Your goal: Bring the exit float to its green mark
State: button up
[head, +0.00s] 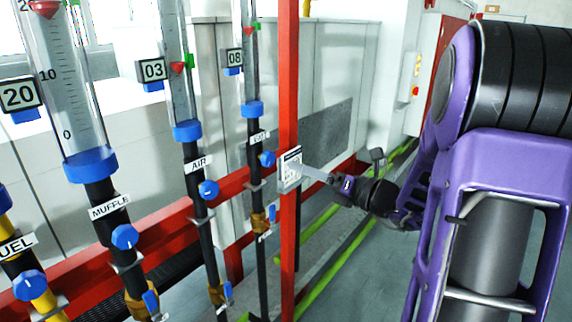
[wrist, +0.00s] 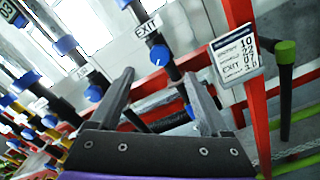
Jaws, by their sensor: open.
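The exit flowmeter tube (head: 250,75) is the third clear tube from the left, with an "08" tag. Its small red float (head: 246,33) sits close to the green mark (head: 257,27); the exact gap is too small to tell. Below it are the EXIT label (wrist: 148,27) and the blue exit knob (head: 267,159), which also shows in the wrist view (wrist: 157,55). My gripper (wrist: 159,76) is open and empty, and the knob appears beyond and between its fingertips. In the head view, my gripper (head: 318,175) is right of the knob, by the red post.
A red post (head: 288,90) carrying a printed card (head: 290,168) stands close to my gripper; the card is at right in the wrist view (wrist: 236,54). The air (head: 208,189) and muffle (head: 124,236) knobs are to the left. Green rails (head: 350,250) run along the floor.

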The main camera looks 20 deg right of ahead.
jog(key=v, duration=0.6)
dwell(0.3)
